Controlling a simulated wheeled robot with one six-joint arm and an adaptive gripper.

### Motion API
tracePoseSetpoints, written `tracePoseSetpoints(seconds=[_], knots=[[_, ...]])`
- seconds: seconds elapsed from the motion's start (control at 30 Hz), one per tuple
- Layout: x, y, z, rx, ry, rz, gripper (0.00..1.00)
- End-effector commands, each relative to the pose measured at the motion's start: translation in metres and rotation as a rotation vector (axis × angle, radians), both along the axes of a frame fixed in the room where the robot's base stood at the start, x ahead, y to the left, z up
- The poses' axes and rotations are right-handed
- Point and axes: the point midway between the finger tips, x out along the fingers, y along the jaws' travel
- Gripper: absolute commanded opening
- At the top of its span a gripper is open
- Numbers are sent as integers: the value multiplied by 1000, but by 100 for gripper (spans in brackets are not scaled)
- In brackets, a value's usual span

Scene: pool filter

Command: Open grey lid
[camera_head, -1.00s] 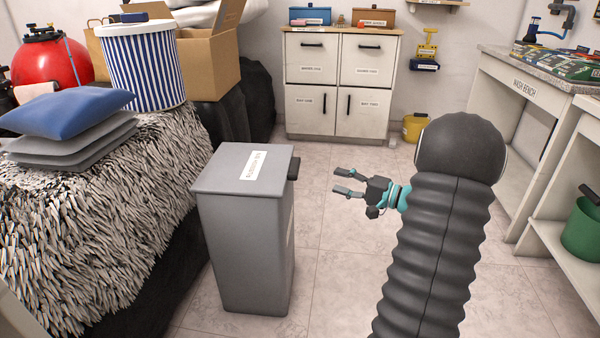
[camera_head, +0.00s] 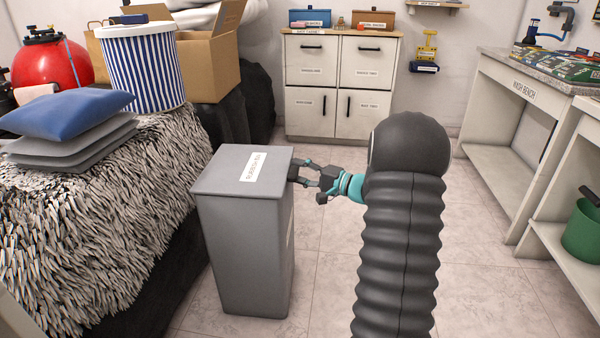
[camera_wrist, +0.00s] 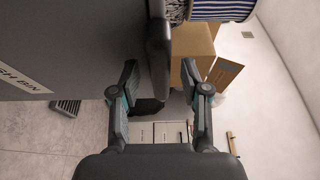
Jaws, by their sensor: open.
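The grey lid (camera_head: 222,172) is shut flat on top of the grey rubbish bin (camera_head: 240,250), with a white label on it. A dark handle (camera_head: 292,172) sticks out from the lid's right edge. My gripper (camera_head: 302,172) is at that handle, reaching in from the right, with its fingers open. In the wrist view, the dark handle (camera_wrist: 158,55) lies between the two spread fingertips of my gripper (camera_wrist: 160,70). Neither finger is visibly closed on it; whether either touches it I cannot tell. The handle is partly hidden by the fingers in the head view.
A bed-like surface with a shaggy cover (camera_head: 110,210) stands left of the bin, bearing cushions (camera_head: 65,112), a striped container (camera_head: 145,70) and a cardboard box (camera_head: 215,65). A white cabinet (camera_head: 338,85) is at the back. The floor (camera_head: 490,270) to the right is clear.

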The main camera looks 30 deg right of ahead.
Motion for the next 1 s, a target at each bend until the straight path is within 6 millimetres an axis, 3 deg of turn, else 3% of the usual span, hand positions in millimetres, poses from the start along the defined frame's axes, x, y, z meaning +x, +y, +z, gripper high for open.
tracePoseSetpoints(seconds=[0.17, 0.3, 0.37, 0.73, 1.0], knots=[[0, 0, 0, 0, 0, 0, 46], [0, 0, 0, 0, 0, 0, 11], [0, 0, 0, 0, 0, 0, 0], [0, -1, 7, -14, 6, -2, 0], [0, -1, 46, -119, 64, -5, 0]])
